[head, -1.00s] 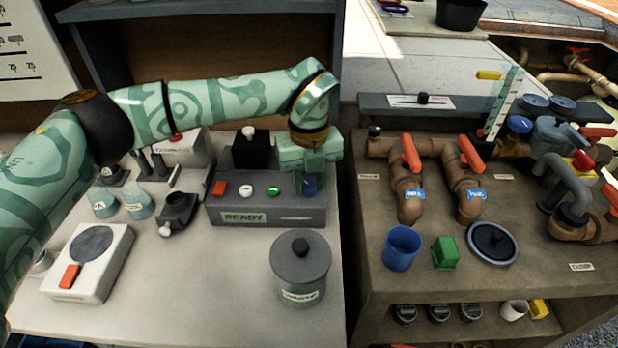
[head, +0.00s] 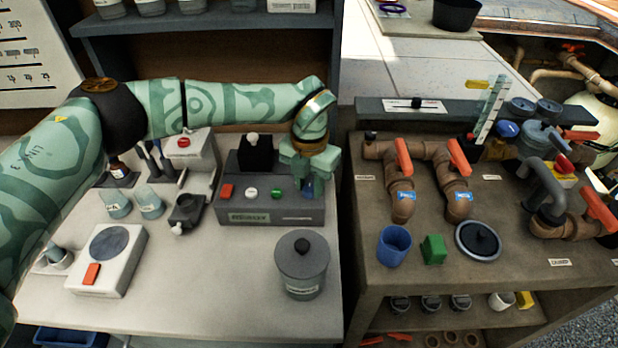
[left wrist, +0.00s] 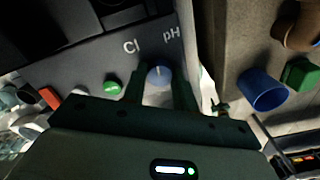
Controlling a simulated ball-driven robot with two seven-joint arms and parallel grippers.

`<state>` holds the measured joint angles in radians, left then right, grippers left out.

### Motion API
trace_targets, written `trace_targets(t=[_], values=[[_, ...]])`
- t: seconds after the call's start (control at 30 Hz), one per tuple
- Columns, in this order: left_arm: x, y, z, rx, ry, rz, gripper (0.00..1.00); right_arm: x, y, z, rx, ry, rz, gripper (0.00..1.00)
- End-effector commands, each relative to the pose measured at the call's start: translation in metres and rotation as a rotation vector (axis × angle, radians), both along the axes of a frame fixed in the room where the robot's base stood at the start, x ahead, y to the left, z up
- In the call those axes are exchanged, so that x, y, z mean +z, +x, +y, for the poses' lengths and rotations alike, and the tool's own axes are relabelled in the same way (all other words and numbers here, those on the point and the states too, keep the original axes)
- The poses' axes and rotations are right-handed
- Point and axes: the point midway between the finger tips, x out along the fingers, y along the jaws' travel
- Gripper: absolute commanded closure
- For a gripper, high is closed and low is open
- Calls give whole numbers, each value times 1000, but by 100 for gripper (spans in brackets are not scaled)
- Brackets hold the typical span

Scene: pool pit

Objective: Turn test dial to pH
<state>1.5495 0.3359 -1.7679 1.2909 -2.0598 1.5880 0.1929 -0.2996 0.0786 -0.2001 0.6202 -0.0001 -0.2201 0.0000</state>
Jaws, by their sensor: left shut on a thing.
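The grey tester box (head: 270,213) stands on the left bench, with a red, a white and a green button and a small green display on its front. Its blue test dial (head: 307,188) is at the right end, partly covered by my left gripper (head: 308,180). In the left wrist view the dial (left wrist: 158,75) sits between the two fingers of my left gripper (left wrist: 160,88), which is shut on it. The labels "Cl" (left wrist: 131,46) and "pH" (left wrist: 171,33) show above the dial. A pale mark on the dial points up, roughly between them. My right gripper is not in view.
A lidded grey jar (head: 302,265) stands in front of the tester. A white device with a round plate (head: 108,260) and beakers (head: 150,203) are to the left. Right, a second bench holds a blue cup (head: 394,246), a green block (head: 433,249) and pipes with red-orange handles.

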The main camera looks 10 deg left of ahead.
Motion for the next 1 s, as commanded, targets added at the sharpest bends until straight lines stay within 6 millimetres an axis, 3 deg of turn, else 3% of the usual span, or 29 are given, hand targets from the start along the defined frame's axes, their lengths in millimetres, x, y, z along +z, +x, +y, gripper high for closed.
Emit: trace_targets(t=[0.5,1.0], values=[[2,1,0,-433,0,-3,94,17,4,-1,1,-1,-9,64],[1,1,0,-600,0,-3,94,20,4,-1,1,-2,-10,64]])
